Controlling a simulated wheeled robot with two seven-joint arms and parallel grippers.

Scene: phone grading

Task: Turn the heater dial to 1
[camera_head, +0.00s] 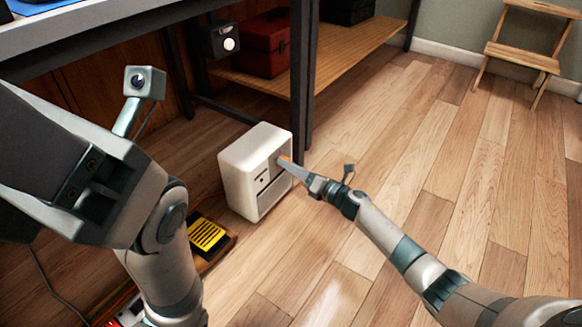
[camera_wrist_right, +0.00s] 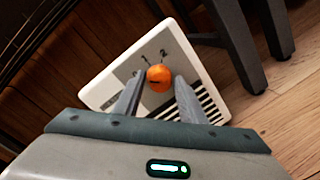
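The heater (camera_head: 238,172) is a white box on the wooden floor beside a dark table leg. Its front shows slots and a grille, and it also fills the middle of the right wrist view (camera_wrist_right: 112,88). Its orange dial (camera_wrist_right: 160,76) sits on a grey panel with the marks 1 and 2 above it. A small dark mark shows on the dial's lower left. In the head view the right gripper (camera_head: 287,161) reaches the heater's front. My left gripper's fingers do not show.
A table leg (camera_head: 303,75) stands close behind the heater. A yellow slatted item (camera_head: 206,235) lies on the floor at its left. A red toolbox (camera_head: 265,45) sits on the low shelf (camera_head: 335,45). A wooden step stool (camera_head: 522,55) is far right. The floor at right is clear.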

